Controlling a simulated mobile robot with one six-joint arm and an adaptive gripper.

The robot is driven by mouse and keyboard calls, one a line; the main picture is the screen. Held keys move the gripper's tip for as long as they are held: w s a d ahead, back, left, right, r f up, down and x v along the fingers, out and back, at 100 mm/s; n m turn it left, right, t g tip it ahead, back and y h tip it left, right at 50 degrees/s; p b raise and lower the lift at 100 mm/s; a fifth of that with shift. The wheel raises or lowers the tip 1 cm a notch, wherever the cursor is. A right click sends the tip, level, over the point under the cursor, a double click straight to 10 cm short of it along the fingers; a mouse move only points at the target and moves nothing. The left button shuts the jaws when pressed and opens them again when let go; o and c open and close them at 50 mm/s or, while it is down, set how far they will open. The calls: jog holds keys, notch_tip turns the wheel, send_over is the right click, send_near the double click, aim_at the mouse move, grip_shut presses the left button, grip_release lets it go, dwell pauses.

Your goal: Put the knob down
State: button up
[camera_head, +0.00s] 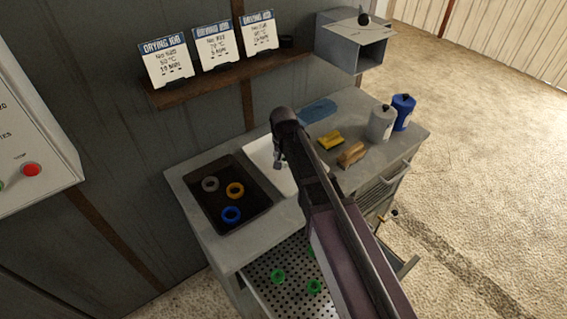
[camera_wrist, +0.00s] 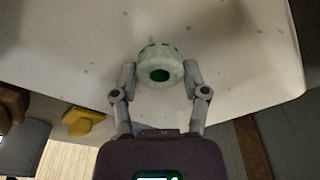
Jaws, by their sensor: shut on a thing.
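A pale knob with green patches and a dark round hole (camera_wrist: 160,66) is between the two fingers of my gripper (camera_wrist: 160,78) in the wrist view. The fingers are shut on its sides. Behind it is a smooth white surface (camera_wrist: 235,65), and I cannot tell whether the knob touches it. In the head view my gripper (camera_head: 279,160) is over the white tray or basin (camera_head: 257,150) on the counter. The knob cannot be made out there.
A dark tray (camera_head: 210,212) to the left holds grey, orange and blue rings. A yellow sponge (camera_head: 330,140), brown brush (camera_head: 351,154), grey bottle (camera_head: 381,124) and blue bottle (camera_head: 403,112) stand to the right. Below, an open perforated drawer (camera_head: 262,275) holds green knobs.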

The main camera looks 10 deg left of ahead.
aim_at(284, 163)
jog(key=shift+f, duration=0.4)
jog(key=o, duration=1.3)
jog(key=shift+r, duration=0.1)
jog(key=shift+r, duration=0.1)
jog(key=r+p, duration=0.4)
jog(key=s+r+p, duration=0.1)
jog(key=r+p, duration=0.7)
jog(key=shift+s, duration=0.4)
jog(key=shift+d, duration=0.1)
dwell(0.3)
jog(key=shift+m+g, duration=0.3)
jog(key=shift+g, duration=0.6)
jog(key=s+d, duration=0.3)
jog(key=d, duration=0.7)
jog(key=s+d, duration=0.4)
jog(key=d, duration=0.6)
jog(key=s+d, duration=0.3)
jog(key=d, duration=0.8)
jog(key=shift+s+f, duration=0.15)
jog(key=shift+s, duration=0.25)
